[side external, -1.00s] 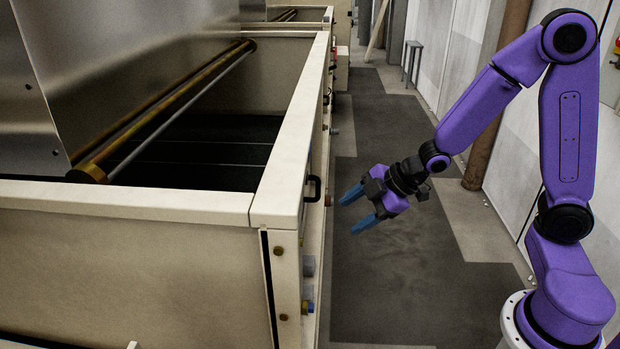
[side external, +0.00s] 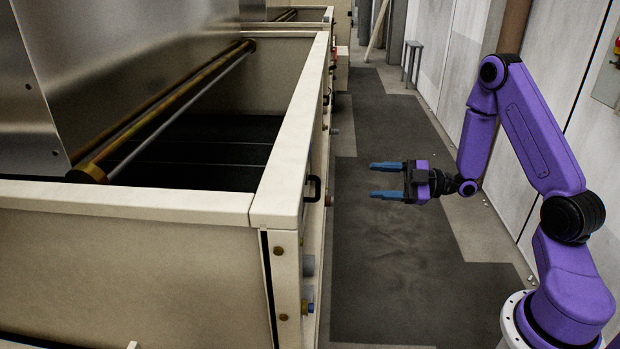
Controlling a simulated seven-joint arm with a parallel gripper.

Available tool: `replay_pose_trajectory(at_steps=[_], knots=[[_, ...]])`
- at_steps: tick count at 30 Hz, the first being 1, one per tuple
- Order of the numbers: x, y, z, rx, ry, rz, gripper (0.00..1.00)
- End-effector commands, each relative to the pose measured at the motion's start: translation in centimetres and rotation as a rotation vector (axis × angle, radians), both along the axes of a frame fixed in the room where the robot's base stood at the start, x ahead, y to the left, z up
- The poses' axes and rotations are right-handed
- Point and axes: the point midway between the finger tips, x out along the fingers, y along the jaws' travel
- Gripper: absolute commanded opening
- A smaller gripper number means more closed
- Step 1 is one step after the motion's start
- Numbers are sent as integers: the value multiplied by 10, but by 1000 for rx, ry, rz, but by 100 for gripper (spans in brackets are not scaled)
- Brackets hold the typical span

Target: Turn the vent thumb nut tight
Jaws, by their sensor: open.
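My gripper (side external: 373,180) has two blue fingers spread apart with nothing between them. It points left towards the side face of the cream hopper (side external: 295,195), with a clear gap between. I cannot make out for certain which part is the vent thumb nut. Small fittings stick out from that side face, seen nearly edge-on: a small brown knob (side external: 329,201), a grey round piece (side external: 308,265) and a blue piece (side external: 308,306). The gripper touches none of them.
A black handle (side external: 315,189) juts from the hopper's side. More hoppers stand in a row behind. The dark floor mat (side external: 385,285) in the aisle is clear. A grey stool (side external: 412,62) and a brown post (side external: 512,28) stand by the right wall.

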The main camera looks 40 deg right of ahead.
Motion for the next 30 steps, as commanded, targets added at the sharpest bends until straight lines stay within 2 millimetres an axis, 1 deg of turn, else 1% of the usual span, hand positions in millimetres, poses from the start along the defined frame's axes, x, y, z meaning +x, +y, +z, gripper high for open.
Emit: replay_pose_trajectory(at_steps=[5, 21, 24, 30], knots=[[17, 19, 0, -2, -2, 8, 61], [88, 91, 0, -2, 0, 7, 61], [99, 102, 0, -1, 0, 6, 61], [115, 116, 0, -1, 0, 3, 61]])
